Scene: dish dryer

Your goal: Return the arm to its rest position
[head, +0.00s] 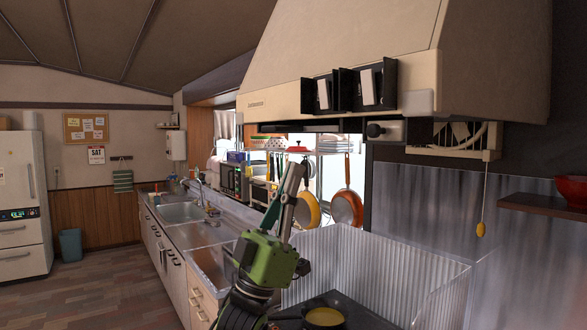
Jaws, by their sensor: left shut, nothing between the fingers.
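My left gripper (293,174) rises from the bottom middle of the head view, with a green body and dark and grey fingers pointing up. Its fingers are shut and empty. It stands in front of the counter and the hanging pans, to the left of the corrugated metal stove guard (345,262). It hides part of the counter and shelf behind it. My right gripper is not in view.
A range hood (350,50) hangs above. A stove (365,318) with a yellow pan (324,317) sits at the bottom. A sink (180,212) is farther left. A red bowl (572,190) rests on the right shelf (540,205).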

